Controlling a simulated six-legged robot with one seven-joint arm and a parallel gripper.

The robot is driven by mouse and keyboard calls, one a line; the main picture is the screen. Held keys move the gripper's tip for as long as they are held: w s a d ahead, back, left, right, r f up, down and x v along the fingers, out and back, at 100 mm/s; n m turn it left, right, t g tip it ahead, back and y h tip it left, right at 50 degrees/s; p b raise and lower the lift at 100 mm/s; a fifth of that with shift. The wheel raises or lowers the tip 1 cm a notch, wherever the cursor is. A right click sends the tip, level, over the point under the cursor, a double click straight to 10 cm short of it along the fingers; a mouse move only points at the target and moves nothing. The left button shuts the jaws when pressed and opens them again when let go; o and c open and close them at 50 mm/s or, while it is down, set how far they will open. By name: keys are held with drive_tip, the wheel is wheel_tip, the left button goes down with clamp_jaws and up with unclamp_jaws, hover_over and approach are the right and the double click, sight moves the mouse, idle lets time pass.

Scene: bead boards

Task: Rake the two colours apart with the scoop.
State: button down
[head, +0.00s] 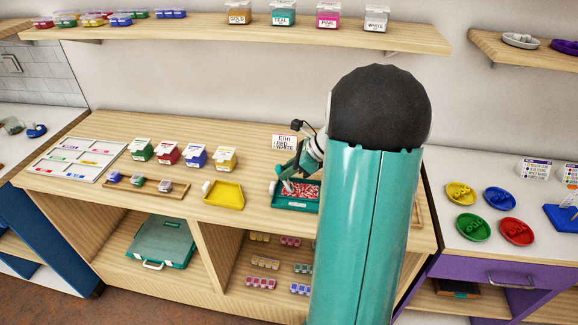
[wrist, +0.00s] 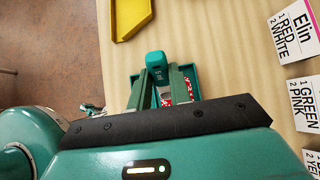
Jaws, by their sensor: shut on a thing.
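A teal tray (head: 296,208) stands on the wooden counter, with red and white beads (head: 303,190) mixed in it. In the wrist view the tray (wrist: 192,74) lies beyond my fingers, and some beads (wrist: 167,99) show between them. My gripper (head: 288,184) is low over the tray. In the wrist view my gripper (wrist: 158,82) is shut on a teal handle (wrist: 156,64), which looks like the scoop's. The scoop's working end is hidden, so I cannot tell whether it touches the beads. My arm covers the tray's right side in the head view.
A yellow tray (head: 228,196) stands left of the teal tray. A card (wrist: 294,34) reads Elin, 1 red, 2 white. A white sorting board (head: 76,160) lies far left. Bare counter lies between the trays.

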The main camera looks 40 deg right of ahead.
drive_tip(key=shift+s+a, duration=0.2)
drive_tip(key=shift+s+d, duration=0.95)
drive_tip(key=shift+s, duration=0.1)
drive_tip(key=shift+w+d, duration=0.5)
drive_tip(key=shift+d, duration=0.2)
drive_tip(key=shift+w+d, duration=0.5)
drive_tip(key=shift+d, duration=0.35)
drive_tip(key=shift+s+d, duration=0.8)
drive_tip(key=shift+s, duration=0.35)
drive_tip(key=shift+s+a, duration=1.1)
drive_tip(key=shift+a, duration=0.3)
drive_tip(key=shift+w+d, duration=0.55)
drive_tip(key=shift+d, duration=0.15)
drive_tip(key=shift+w+a, duration=1)
drive_tip(key=shift+w, duration=0.25)
drive_tip(key=shift+w+a, duration=1)
drive_tip(key=shift+w, duration=0.25)
drive_tip(key=shift+s+d, duration=1.1)
drive_tip(key=shift+s, duration=0.25)
drive_tip(key=shift+s+d, duration=1.1)
drive_tip(key=shift+s, duration=0.25)
drive_tip(key=shift+r, duration=2.5)
